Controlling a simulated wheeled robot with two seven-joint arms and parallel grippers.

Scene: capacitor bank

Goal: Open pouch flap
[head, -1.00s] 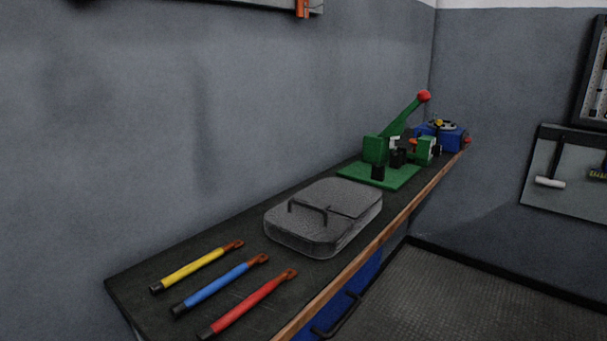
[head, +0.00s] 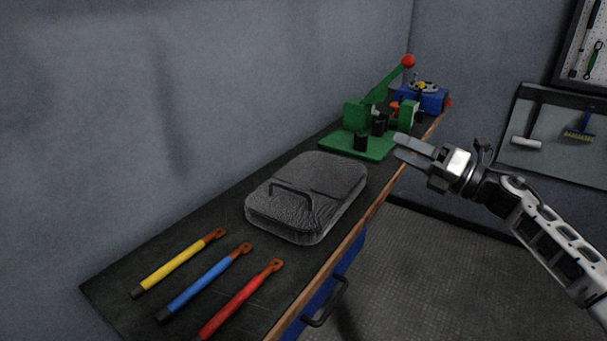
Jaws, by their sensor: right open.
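The grey pouch (head: 318,205) lies flat on the workbench. Its flap (head: 285,205) lies down on top at the near left, with a dark handle loop (head: 292,189) across it. My right gripper (head: 398,146) is in the head view at the right, beyond the bench's front edge and to the right of the pouch. Its fingers point left, and it is open and empty, apart from the pouch. My left gripper is not in view.
Yellow (head: 180,262), blue (head: 205,282) and red (head: 242,298) rods lie at the near end of the bench (head: 120,287). A green lever press (head: 362,125) and a blue vise (head: 432,101) stand behind the pouch. A drawer handle (head: 328,305) sticks out below the edge.

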